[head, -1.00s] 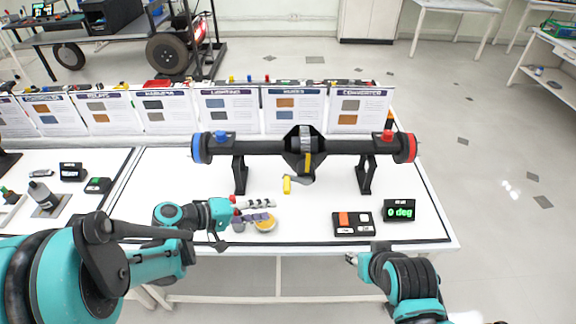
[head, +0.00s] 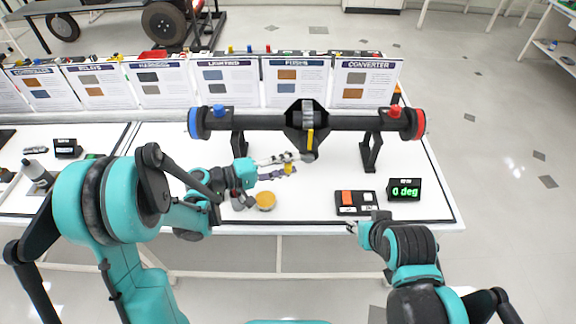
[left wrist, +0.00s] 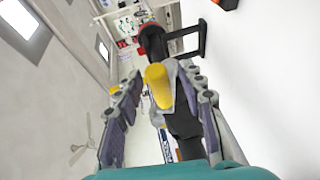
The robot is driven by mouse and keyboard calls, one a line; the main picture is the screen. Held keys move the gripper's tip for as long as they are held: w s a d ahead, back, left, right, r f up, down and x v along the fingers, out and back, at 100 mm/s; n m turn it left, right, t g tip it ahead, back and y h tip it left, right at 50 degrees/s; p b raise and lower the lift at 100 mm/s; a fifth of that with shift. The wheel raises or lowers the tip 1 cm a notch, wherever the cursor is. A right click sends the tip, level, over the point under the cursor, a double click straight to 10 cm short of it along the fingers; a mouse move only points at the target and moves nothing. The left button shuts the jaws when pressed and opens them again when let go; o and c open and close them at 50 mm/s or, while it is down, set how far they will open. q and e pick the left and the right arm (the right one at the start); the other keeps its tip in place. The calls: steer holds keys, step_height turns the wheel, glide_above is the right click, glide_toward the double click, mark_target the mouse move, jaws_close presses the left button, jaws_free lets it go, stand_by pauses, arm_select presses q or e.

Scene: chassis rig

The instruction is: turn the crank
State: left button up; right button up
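In the left wrist view, the yellow handle (left wrist: 157,82) lies between the spread fingers of my left gripper (left wrist: 163,105), with a gap on the left finger's side. My left gripper is open around the handle. My right gripper (head: 352,228) is near the table's front edge, away from the crank; its finger opening is too small to tell.
The axle tube (head: 355,122) has a blue left end and a red right end, on black stands. A display (head: 404,190) reads 0 deg beside a button box (head: 356,202). A yellow-topped round item (head: 265,201) lies below my left gripper. Upright cards line the back.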

arm_select(q)
jaws_close()
steer(key=shift+d+r+p, duration=0.1)
steer(key=shift+r+p, duration=0.25)
steer(key=shift+p, duration=0.4)
steer(key=d+r+m+g+y+p, duration=0.1)
steer(key=d+r+m+y+p, duration=0.2)
steer(key=y+p, duration=0.9)
steer(key=shift+d+r+g+p, duration=0.35)
steer(key=shift+d+g, duration=0.05)
steer(key=shift+d, duration=0.95)
steer(key=shift+y, duration=0.3)
